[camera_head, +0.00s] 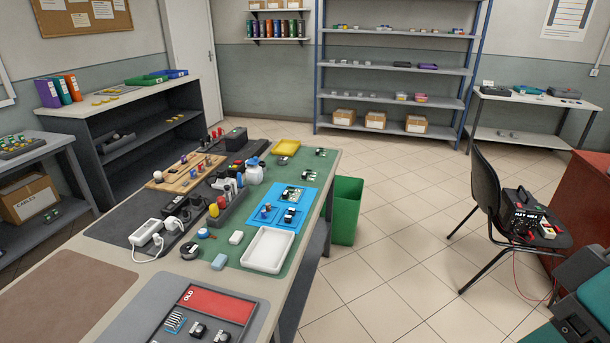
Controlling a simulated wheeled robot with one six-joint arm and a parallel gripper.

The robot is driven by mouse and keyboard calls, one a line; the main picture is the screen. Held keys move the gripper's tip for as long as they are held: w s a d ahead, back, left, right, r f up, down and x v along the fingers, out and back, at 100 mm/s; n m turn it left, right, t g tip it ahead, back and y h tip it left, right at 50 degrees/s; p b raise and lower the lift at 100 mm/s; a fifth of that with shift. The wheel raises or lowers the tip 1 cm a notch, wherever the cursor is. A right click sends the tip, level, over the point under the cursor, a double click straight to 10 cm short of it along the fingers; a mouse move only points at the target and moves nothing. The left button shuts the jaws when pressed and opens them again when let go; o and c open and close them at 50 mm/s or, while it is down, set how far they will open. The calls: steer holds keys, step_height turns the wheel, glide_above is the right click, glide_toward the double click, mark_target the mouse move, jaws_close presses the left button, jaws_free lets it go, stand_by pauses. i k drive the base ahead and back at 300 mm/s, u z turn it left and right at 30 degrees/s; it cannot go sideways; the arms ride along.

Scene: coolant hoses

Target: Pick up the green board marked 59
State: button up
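I cannot pick out the green board marked 59, because no number on a board is readable at this size. Several small boards with dark parts lie on the long workbench (121,254). One green board (291,194) lies on the blue mat toward its upper side. Another small board (308,174) lies on the green mat beyond the blue mat. More small boards (320,152) lie at the far end of the green mat.
A white tray (268,249), a yellow tray (286,147) and a grey tray with a red panel marked OLD (217,302) are on the workbench. A green bin (346,211) stands beside it. A black chair (488,187) stands right. Tiled floor between is clear.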

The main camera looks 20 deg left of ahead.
mark_target(292, 193)
steer(key=i, duration=3.05)
steer(key=u, duration=2.25)
